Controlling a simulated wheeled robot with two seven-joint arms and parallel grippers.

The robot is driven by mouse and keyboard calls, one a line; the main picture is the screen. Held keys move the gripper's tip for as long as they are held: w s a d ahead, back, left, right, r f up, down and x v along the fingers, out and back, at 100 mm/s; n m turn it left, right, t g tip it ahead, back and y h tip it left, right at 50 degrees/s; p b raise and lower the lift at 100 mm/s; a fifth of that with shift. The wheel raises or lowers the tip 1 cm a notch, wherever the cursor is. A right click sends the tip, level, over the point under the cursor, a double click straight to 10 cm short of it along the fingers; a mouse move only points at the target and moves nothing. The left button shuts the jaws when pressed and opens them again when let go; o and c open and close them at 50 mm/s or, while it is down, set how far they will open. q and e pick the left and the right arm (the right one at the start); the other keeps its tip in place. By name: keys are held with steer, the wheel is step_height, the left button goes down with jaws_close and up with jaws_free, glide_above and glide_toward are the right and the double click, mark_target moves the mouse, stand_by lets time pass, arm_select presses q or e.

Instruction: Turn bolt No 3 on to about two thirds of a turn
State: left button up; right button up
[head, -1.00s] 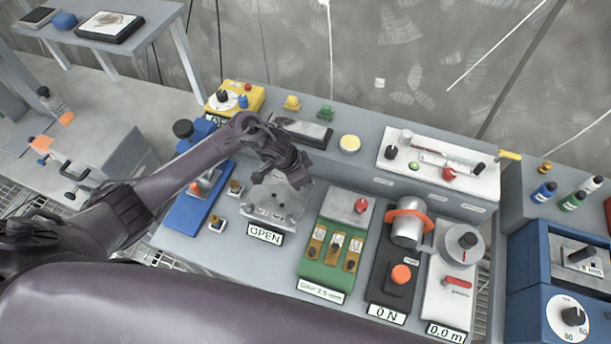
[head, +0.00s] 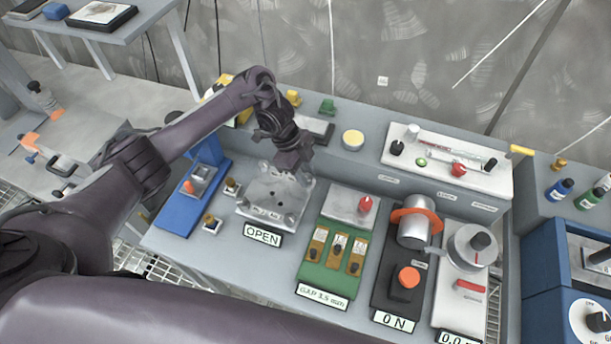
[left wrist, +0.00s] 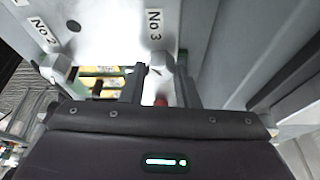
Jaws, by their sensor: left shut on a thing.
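The grey metal plate (head: 262,213) with bolts at its corners lies on the bench behind an "OPEN" sign (head: 262,235). My left gripper (head: 297,170) comes down steeply over the plate's far right corner. In the left wrist view, the "No 3" label (left wrist: 155,24) is on the plate just beyond bolt No 3 (left wrist: 160,62). The left gripper's fingers (left wrist: 162,82) stand on either side of that bolt, shut on it. Bolt No 2 (left wrist: 57,70) shows at the left of that view, clear of the fingers. In the head view the gripper hides bolt No 3. My right gripper is not in view.
Right of the plate stand a green gap panel (head: 325,272), a black panel with an orange knob (head: 408,277) and a white panel with a dial (head: 472,246). A blue stand (head: 180,212) is at the left. A raised ledge (head: 385,172) runs behind.

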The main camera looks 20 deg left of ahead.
arm_select(q)
steer(key=shift+a+m, duration=0.1)
steer(key=shift+m, duration=0.5)
steer(key=o, duration=1)
steer(key=shift+r, duration=0.1)
steer(key=p+v, duration=0.1)
steer(key=v, duration=0.6)
steer(key=shift+w+a+r, duration=0.1)
steer(key=shift+w+r, duration=0.05)
steer(key=shift+r, duration=0.15)
